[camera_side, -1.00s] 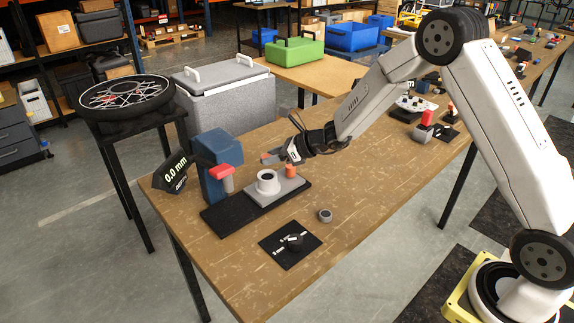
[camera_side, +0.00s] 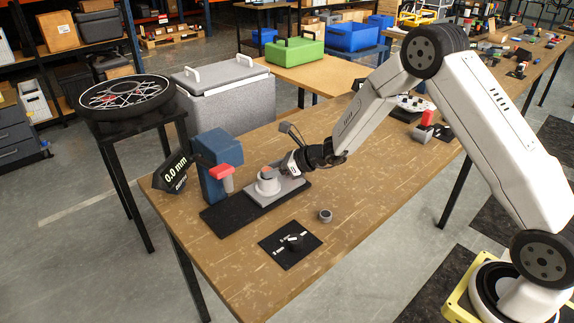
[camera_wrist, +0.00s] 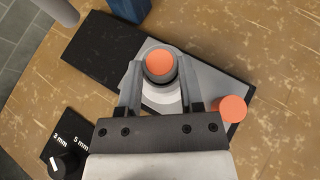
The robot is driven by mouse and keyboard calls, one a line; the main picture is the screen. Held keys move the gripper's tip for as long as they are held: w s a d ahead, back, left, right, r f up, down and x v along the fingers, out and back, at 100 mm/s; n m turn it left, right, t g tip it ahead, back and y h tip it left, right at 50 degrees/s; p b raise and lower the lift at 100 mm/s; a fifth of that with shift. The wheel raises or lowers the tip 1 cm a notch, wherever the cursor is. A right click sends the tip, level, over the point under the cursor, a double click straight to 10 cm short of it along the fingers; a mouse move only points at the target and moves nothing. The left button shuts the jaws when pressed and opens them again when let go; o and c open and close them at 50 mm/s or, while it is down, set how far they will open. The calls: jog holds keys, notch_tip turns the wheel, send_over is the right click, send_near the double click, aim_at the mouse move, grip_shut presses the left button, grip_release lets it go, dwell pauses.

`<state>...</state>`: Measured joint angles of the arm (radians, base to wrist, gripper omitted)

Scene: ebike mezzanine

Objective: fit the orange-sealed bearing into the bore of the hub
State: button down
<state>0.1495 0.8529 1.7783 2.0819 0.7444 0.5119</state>
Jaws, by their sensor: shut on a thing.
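The white hub (camera_side: 268,188) stands upright on a grey plate (camera_side: 290,190); its rim also shows in the wrist view (camera_wrist: 160,102). My gripper (camera_wrist: 161,64) is shut on the orange-sealed bearing (camera_wrist: 160,62), with one finger on each side. From above, the bearing's orange face overlaps the far part of the hub, and a dark edge shows below it. In the side view my gripper (camera_side: 271,173) is right at the hub's top. The bore is covered, and I cannot tell whether the bearing is above it or partly in it.
A second orange-topped piece (camera_wrist: 231,109) stands on the plate, right of my fingers. A blue press (camera_side: 213,165) with a red-topped post (camera_side: 222,171) stands left of the hub. A grey ring (camera_side: 325,215) and a black dial mat (camera_side: 278,250) lie in front.

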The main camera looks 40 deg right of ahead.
jog(key=shift+c, duration=0.7)
grip_release()
jog(key=v, duration=0.7)
jog(key=shift+s+d+r, duration=0.2)
jog(key=shift+s, duration=0.1)
jog(key=shift+r, duration=0.1)
jog(key=shift+r, duration=2.4)
